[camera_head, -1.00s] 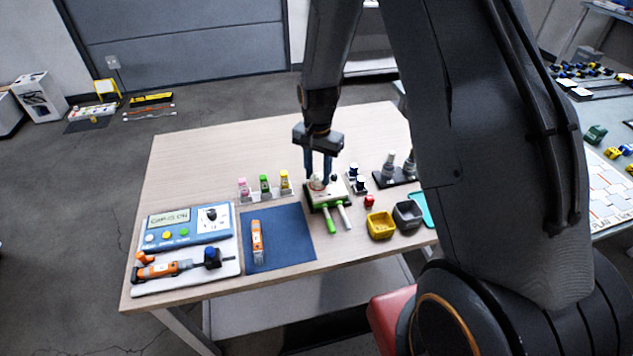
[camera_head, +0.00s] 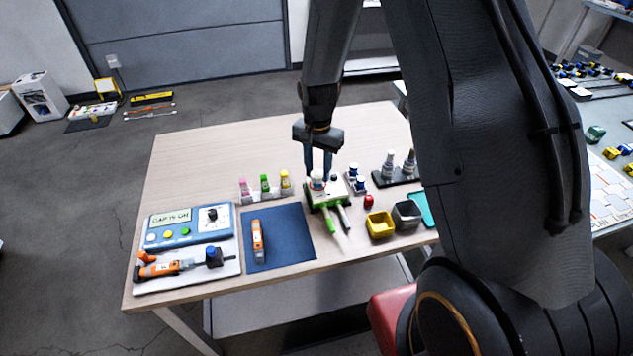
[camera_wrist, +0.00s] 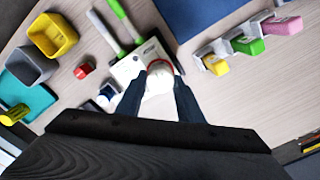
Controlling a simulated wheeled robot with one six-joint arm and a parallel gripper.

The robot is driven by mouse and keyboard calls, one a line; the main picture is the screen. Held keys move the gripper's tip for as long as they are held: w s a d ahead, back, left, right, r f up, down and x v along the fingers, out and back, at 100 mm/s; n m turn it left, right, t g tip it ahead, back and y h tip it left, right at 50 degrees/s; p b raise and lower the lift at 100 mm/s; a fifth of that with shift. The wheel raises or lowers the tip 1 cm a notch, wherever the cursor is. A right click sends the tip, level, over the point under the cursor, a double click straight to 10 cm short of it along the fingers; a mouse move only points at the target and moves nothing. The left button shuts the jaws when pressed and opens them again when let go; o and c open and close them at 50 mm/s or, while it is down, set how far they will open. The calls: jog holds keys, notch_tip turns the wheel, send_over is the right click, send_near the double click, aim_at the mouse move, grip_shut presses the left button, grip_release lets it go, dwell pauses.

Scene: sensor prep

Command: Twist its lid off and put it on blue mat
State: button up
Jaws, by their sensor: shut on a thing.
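A white round lid (camera_wrist: 160,80) shows between the fingertips of my gripper (camera_wrist: 160,92) in the wrist view, with a red rim along its far side. In the head view my gripper (camera_head: 318,168) points down and is shut on the white lid (camera_head: 317,180), over a white and green holder (camera_head: 326,203) with green-sided handles. What is under the lid is mostly hidden, so I cannot tell whether the lid is still seated. The blue mat (camera_head: 285,240) lies to the left of the holder, with an orange device (camera_head: 258,240) on its left part.
Pink, green and yellow bottles (camera_head: 264,183) stand in a rack behind the mat. A blue panel (camera_head: 190,227) reads "CAP IS ON". Yellow (camera_head: 380,226) and grey (camera_head: 407,215) bins and a red piece (camera_head: 368,201) are right of the holder. The mat's right part is clear.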

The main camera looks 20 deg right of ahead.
aim_at(317, 174)
jog(key=shift+r, duration=0.15)
jog(key=shift+r+p, duration=1.05)
jog(key=shift+r, duration=0.35)
